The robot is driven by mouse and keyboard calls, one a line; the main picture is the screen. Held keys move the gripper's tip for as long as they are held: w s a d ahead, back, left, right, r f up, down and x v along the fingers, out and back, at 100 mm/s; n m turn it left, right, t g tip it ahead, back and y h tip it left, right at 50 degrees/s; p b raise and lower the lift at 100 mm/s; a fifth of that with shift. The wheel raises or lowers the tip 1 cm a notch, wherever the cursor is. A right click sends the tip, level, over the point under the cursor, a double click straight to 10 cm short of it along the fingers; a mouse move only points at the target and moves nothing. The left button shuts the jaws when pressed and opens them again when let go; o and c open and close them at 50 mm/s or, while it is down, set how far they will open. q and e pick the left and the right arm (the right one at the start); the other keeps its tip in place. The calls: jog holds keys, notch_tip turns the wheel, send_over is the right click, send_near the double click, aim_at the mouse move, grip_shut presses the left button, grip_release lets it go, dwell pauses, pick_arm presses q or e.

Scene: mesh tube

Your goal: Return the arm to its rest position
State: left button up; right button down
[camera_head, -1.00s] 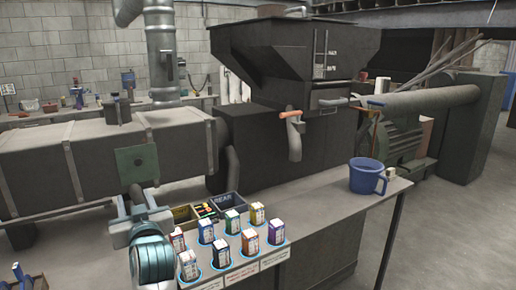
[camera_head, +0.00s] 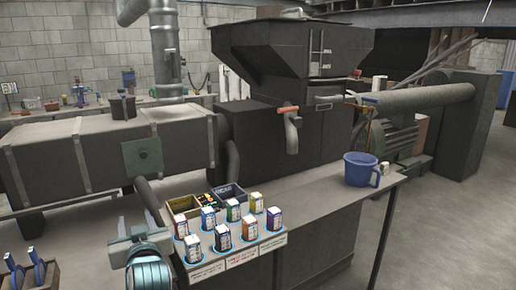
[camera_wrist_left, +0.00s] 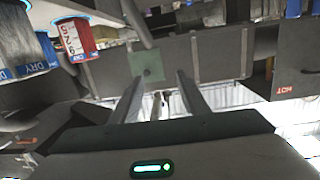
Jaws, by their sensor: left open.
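My left gripper (camera_head: 136,228) is at the lower left in the head view, left of the tray of small cartons and apart from it. In the left wrist view its two fingers (camera_wrist_left: 158,90) stand apart with nothing held between them. My left arm comes up from the bottom edge. A red carton (camera_wrist_left: 74,38) shows at the upper left of the wrist view, clear of the fingers. My right gripper is not in view.
Several small cartons stand on a labelled tray (camera_head: 238,258) on the bench. Behind them are small open bins (camera_head: 184,204). A blue mug (camera_head: 360,170) stands at the bench's right end. Blue-handled tools (camera_head: 38,272) are at lower left. A large grey machine (camera_head: 300,120) fills the back.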

pick_arm(q)
jog(key=s+d+f+m+g+h, duration=0.2)
jog(key=s+f, duration=0.6)
jog(key=f, duration=0.4)
jog(key=s+d+f+m+g+h, duration=0.1)
jog(key=s+f+m+g+h, duration=0.15)
jog(key=s+f, duration=0.75)
jog(key=s+d+f+m+g+h, duration=0.1)
jog(key=s+d+f+g, duration=0.1)
jog(key=s+f, duration=0.45)
jog(key=s+d+f+m+g+h, duration=0.1)
jog(key=s+d+f+g+h, duration=0.2)
jog(key=s, duration=0.7)
jog(key=s+d+f+m+g, duration=0.1)
jog(key=s+f+g, duration=0.1)
jog(key=s+f, duration=0.5)
jog(key=w+d+f+t, duration=0.1)
jog(key=w+f, duration=0.2)
jog(key=f, duration=0.5)
jog(key=w+d+f+t, duration=0.1)
jog(key=w+f, duration=0.1)
jog(key=f, duration=0.6)
notch_tip(320, 180, down, 17)
jog(key=s+d+t+h, duration=0.1)
jog(key=s+d, duration=0.1)
jog(key=shift+s+d+r, duration=0.2)
jog(key=shift+s+d, duration=0.1)
jog(key=shift+d, duration=0.05)
jog(key=shift+t+h, duration=0.25)
